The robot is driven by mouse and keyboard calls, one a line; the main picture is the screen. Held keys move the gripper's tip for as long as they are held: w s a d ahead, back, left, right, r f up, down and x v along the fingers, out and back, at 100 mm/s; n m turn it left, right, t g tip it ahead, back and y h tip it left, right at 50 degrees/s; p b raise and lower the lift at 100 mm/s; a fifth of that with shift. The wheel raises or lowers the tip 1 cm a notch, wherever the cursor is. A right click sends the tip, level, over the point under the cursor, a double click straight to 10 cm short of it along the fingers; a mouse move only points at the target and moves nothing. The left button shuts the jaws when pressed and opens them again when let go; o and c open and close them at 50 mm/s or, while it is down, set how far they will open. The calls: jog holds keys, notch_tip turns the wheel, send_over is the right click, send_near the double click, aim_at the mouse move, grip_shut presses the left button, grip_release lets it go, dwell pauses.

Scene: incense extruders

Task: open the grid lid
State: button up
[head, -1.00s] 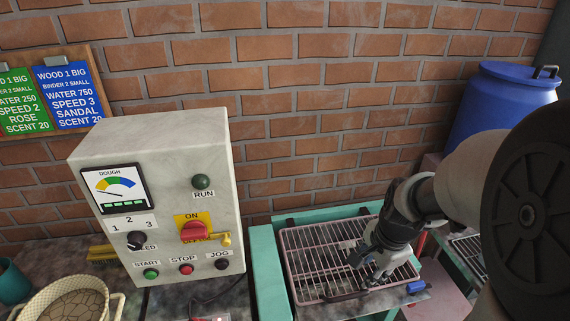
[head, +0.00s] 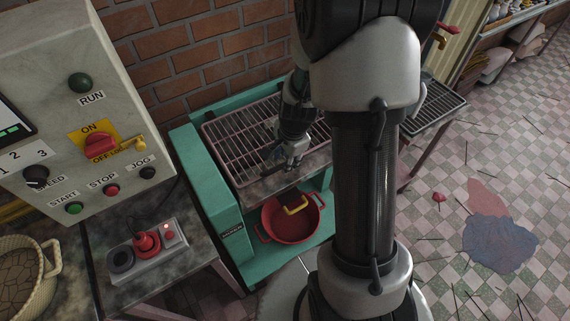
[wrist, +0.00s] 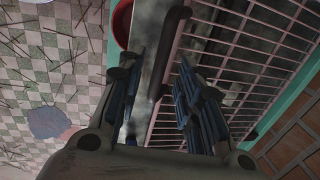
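The grid lid (head: 232,132) is a pinkish wire rack lying flat and closed on top of the teal machine (head: 216,190). Its dark bar handle (wrist: 171,45) runs along the lid's front edge in the wrist view, where the grid (wrist: 245,60) fills the right side. My gripper (head: 290,167) is at the front edge of the lid, pointing down. In the wrist view my gripper (wrist: 157,66) is open, with one finger on each side of the handle's line. I cannot tell whether the fingers reach down around the handle or touch it.
A red pot (head: 290,222) stands below the lid's front edge. The control box (head: 75,110) and a small red-button box (head: 146,245) are at left. A second rack (head: 432,106) is at right, partly behind my arm.

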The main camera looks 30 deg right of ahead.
jog(key=shift+w+f+b, duration=0.25)
jog(key=shift+f+b, duration=0.05)
jog(key=shift+f, duration=0.7)
jog(key=shift+c, duration=0.6)
grip_shut()
